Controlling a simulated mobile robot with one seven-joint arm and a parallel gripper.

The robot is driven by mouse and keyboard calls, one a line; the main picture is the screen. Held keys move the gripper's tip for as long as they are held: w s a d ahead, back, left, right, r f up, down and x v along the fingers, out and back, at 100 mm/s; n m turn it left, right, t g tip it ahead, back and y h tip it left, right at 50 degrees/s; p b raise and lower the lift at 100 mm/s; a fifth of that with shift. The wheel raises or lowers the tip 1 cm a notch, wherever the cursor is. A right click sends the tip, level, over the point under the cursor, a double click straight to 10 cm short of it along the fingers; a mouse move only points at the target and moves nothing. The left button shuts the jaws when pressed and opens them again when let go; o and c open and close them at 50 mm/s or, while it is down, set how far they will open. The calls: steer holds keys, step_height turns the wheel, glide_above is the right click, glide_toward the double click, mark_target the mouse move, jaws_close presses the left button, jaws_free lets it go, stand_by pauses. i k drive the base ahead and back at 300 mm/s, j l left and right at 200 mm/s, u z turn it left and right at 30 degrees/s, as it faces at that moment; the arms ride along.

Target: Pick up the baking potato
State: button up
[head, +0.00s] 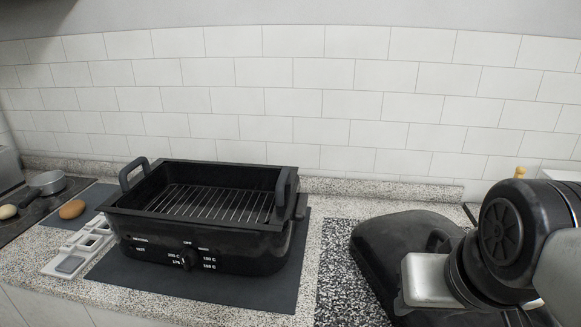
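The baking potato appears to be the brown oval thing (72,209) at the left of the head view. It lies on a dark mat on the counter, left of the black roaster, with nothing touching it from above. Part of my arm shows at the right edge of the view, far from the potato. The fingers of my gripper cannot be made out.
A black roaster (197,253) with a wire rack stands on a dark mat (250,292). A pale tray (62,264) lies between it and the potato. A small metal pan (48,183) and a pale round thing (7,211) are farther left. A black lid-like thing (385,245) lies right.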

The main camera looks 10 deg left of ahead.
mark_target(73, 209)
steer(key=k+j+u, duration=0.25)
steer(key=u, duration=0.25)
steer(key=k+j+u, duration=0.25)
steer(key=u, duration=0.2)
steer(key=k+j+u, duration=0.15)
steer(key=j+u, duration=0.35)
